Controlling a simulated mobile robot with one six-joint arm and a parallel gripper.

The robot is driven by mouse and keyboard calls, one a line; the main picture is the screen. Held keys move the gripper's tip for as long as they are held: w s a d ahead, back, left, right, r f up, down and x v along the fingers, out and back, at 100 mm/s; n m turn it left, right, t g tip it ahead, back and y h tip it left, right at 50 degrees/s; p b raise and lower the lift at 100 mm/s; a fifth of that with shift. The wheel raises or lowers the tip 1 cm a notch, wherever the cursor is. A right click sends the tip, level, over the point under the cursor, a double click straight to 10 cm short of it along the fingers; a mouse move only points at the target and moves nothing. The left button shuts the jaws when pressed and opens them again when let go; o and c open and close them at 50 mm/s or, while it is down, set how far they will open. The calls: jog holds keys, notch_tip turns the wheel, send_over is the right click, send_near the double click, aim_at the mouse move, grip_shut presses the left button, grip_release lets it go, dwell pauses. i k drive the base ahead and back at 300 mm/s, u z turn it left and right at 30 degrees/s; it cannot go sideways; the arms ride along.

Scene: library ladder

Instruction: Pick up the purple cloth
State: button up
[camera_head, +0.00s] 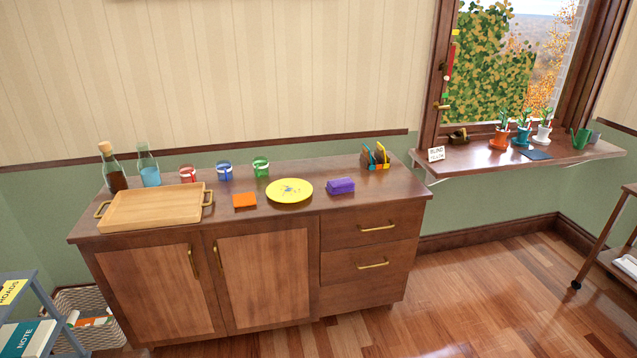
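The purple cloth (341,186) lies folded into a small block on top of the wooden sideboard (225,188). It sits just right of a yellow plate (290,191) and nothing covers it. My gripper does not show in the head view.
An orange cloth (244,200), a wooden tray (150,209), two bottles (149,171) and several cups (224,172) stand to the left. A small colourful rack (375,158) stands behind right. The counter right of the cloth is clear, as is the floor (480,290) in front right.

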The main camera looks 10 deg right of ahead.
aim_at(342, 185)
jog(key=u, duration=0.75)
jog(key=i, duration=1.05)
jog(key=u, duration=0.55)
